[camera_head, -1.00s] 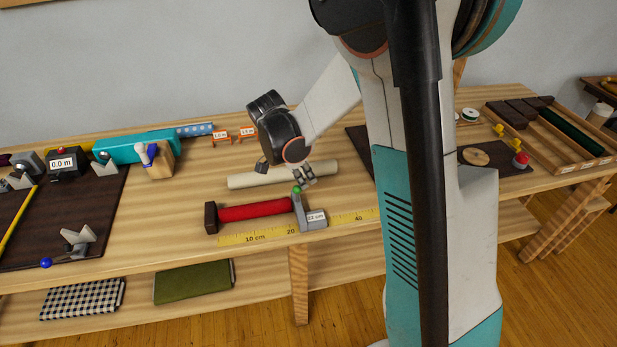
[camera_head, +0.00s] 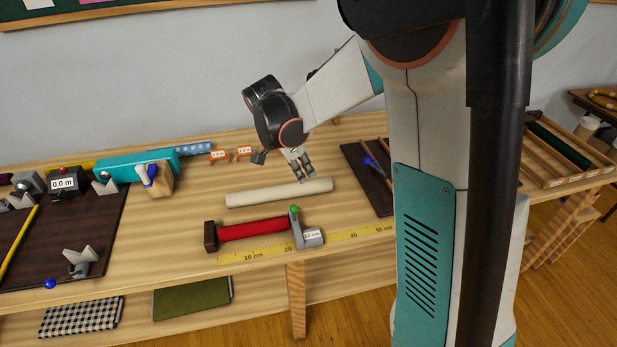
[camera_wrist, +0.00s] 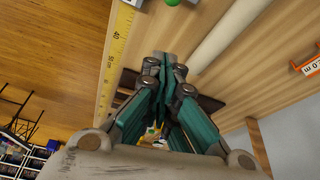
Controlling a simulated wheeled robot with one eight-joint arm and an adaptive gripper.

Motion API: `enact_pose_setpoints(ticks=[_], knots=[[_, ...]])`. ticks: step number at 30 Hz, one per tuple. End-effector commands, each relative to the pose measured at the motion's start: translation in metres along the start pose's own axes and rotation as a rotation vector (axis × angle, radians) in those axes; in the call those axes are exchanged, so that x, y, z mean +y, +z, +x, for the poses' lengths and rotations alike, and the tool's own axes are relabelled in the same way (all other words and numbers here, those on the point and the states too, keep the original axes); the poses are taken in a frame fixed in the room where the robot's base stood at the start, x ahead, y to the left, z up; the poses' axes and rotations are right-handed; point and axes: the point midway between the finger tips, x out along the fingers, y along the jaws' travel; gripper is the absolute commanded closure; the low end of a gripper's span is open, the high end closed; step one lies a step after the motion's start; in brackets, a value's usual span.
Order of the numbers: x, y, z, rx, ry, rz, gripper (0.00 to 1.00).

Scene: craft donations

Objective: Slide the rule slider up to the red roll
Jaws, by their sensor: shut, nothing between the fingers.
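The red roll (camera_head: 254,230) lies along the yellow rule (camera_head: 345,236) near the bench's front edge, its left end at a dark wooden stop (camera_head: 210,236). The grey rule slider (camera_head: 309,237), with a green knob (camera_head: 294,209) and a small cm label, stands at the roll's right end; they appear to touch. My gripper (camera_head: 303,173) is shut and empty, above the bench behind the slider and apart from it. In the wrist view my gripper's fingertips (camera_wrist: 163,66) are together, and the green knob (camera_wrist: 172,2) is cut off at the top edge.
A cream roll (camera_head: 280,193) lies behind the red roll, below my gripper. A dark board with a measuring device (camera_head: 64,184) is at left, beside a teal case (camera_head: 130,167). Orange tags (camera_head: 220,155) stand at the back. A dark tray (camera_head: 368,178) lies to the right.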

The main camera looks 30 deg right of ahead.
Motion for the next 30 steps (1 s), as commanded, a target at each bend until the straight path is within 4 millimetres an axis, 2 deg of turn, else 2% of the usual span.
enact_pose_setpoints(ticks=[3,14,28,30], knots=[[0.0,-0.001,-0.004,-0.004,0.001,0.001,1.0],[0.001,0.0,0.036,-0.042,-0.001,0.001,1.0],[0.001,0.004,0.125,-0.041,0.0,0.002,1.0],[0.001,0.017,0.113,-0.041,-0.002,-0.004,1.0]])
